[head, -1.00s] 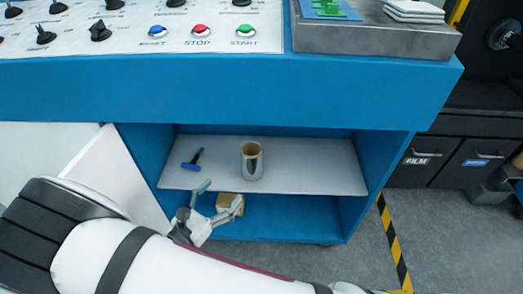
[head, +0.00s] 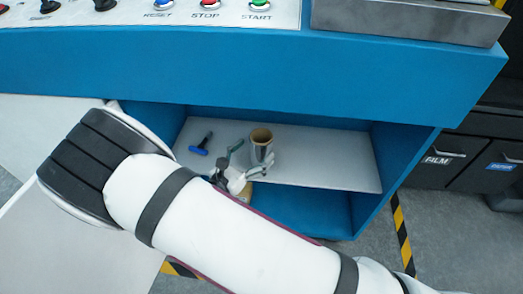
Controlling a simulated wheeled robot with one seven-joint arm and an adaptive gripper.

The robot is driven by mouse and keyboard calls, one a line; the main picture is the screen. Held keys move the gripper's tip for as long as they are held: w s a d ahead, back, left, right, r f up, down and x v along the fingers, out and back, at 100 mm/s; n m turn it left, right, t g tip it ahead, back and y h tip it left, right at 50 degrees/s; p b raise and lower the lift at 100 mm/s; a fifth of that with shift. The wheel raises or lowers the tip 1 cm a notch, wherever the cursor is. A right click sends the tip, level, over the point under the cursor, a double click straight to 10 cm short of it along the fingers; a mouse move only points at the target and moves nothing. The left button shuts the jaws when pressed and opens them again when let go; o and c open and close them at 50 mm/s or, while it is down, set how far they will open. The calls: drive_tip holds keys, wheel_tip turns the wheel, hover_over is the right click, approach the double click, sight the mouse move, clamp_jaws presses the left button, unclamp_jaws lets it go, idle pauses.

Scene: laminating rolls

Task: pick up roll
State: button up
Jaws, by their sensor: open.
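My white arm hides part of the shelf edge and the lower compartment.
A blue-handled tool (head: 201,144) lies on the shelf left of the roll. The blue console (head: 250,75) overhangs the shelf from above. The cabinet's right wall (head: 405,180) bounds the shelf.

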sight(260, 135)
drive_tip(key=b+x, duration=0.2)
drive_tip(key=x, duration=0.2)
drive_tip(key=shift+w+f, duration=0.1)
drive_tip(key=shift+w, duration=0.15)
drive_tip(key=shift+c, duration=0.6)
drive_tip(key=c, duration=1.2)
drive_tip(key=shift+r+p, duration=0.45)
drive_tip(key=shift+r, duration=0.2)
drive_tip(key=r+p, duration=0.2)
drive_tip(key=shift+s+a+r, duration=0.25)
drive_tip(key=shift+s+r, duration=0.1)
drive_tip(key=d+r+p+v, duration=0.1)
drive_tip(key=p+v, duration=0.2)
drive_tip(key=v, duration=1.2)
drive_tip(key=shift+s+p, duration=0.35)
drive_tip(key=shift+p, duration=0.05)
